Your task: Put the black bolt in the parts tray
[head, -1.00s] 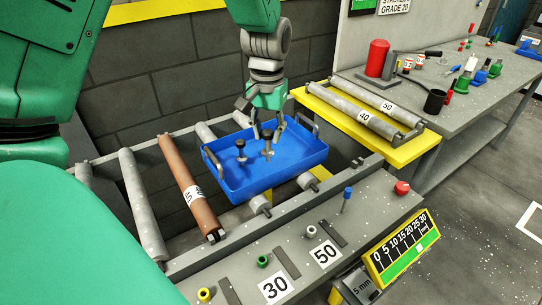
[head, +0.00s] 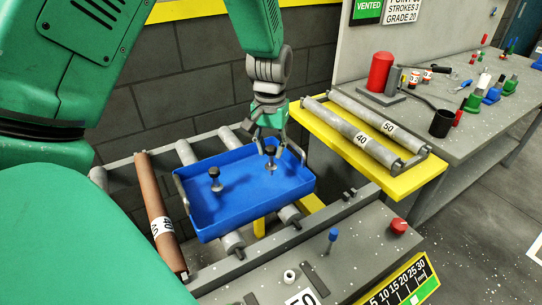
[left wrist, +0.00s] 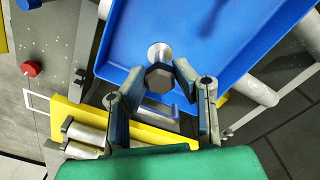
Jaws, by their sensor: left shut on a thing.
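The blue parts tray (head: 232,222) rests on the roller conveyor, with raised walls and grey end handles. Two dark-headed bolts show inside its outline. One bolt (head: 215,176) stands upright towards the left side, clear of my gripper. My left gripper (head: 270,147) points down over the tray's back right part and is shut on the other black bolt (head: 271,158), which is upright. In the left wrist view the hexagonal dark bolt head (left wrist: 159,78) lies between the two fingers, with a pale round part behind it. Whether its lower end touches the tray floor is unclear. My right gripper is out of view.
A brown roller (head: 158,213) lies left of the tray. A yellow stand (head: 405,187) with rollers marked 40 and 50 is at right. The grey bench in front carries a blue peg (head: 333,236) and a red knob (head: 398,226). A workbench with a red cylinder (head: 379,66) stands behind right.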

